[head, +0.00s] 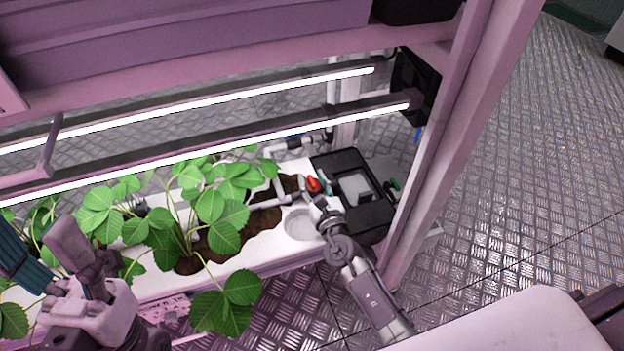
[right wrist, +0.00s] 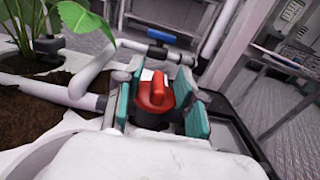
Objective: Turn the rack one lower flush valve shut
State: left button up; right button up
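A valve with a red handle (head: 314,185) sits on the white pipework at the right end of the lower planting trough. In the right wrist view the red handle (right wrist: 154,94) stands between the teal pads of my right gripper (right wrist: 158,104). A narrow gap seems to show on each side of the handle, so the fingers look open around it. In the head view my right gripper (head: 316,199) is at the valve, its fingers partly hidden. My left gripper (head: 42,240) is open and empty among the leaves at the lower left.
A white trough (head: 262,246) holds leafy plants (head: 210,205) in soil. A black box (head: 375,222) stands right of the valve, beside the rack post (head: 455,150). A blue-handled valve (right wrist: 161,36) is behind the red one. Bright light bars (head: 240,140) run above. Open metal floor lies right.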

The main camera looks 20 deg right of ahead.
jog(key=s, duration=1.1)
jog(key=shift+s+d, duration=0.1)
jog(key=shift+s, duration=0.15)
